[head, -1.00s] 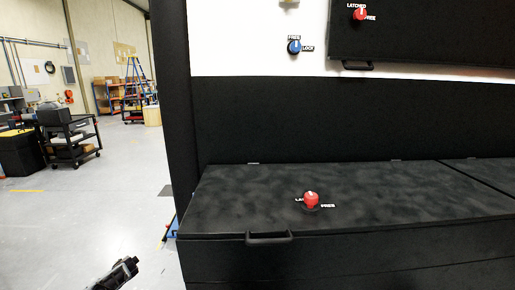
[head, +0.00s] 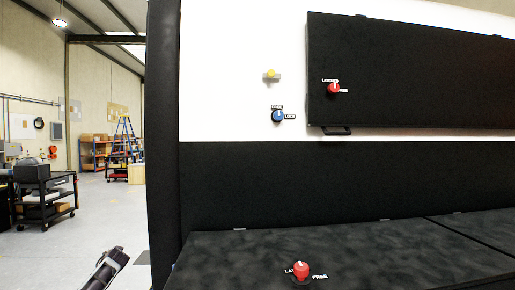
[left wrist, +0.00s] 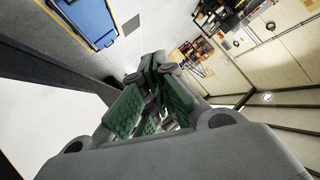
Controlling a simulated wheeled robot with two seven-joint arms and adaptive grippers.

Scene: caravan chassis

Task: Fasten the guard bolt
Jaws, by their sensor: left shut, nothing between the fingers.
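A blue knob (head: 278,116) with a white pointer sits on the white wall; its labels read FREE above and LOCK to the right. The pointer stands about upright, toward FREE. A small yellow knob on a metal bracket (head: 271,75) is just above it. No label names either one as the guard bolt. My left gripper (head: 112,262) is low at the left, well away from both and left of the black post. In the left wrist view its green-padded fingers (left wrist: 150,100) are closed together with nothing between them. My right gripper is out of view.
A black wall cabinet (head: 420,75) with a red knob (head: 334,88) and handle is at upper right. A black bench lid (head: 380,255) with another red knob (head: 301,270) spans the bottom. A black post (head: 163,130) edges the left. Workshop floor beyond is open, with a cart (head: 45,190).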

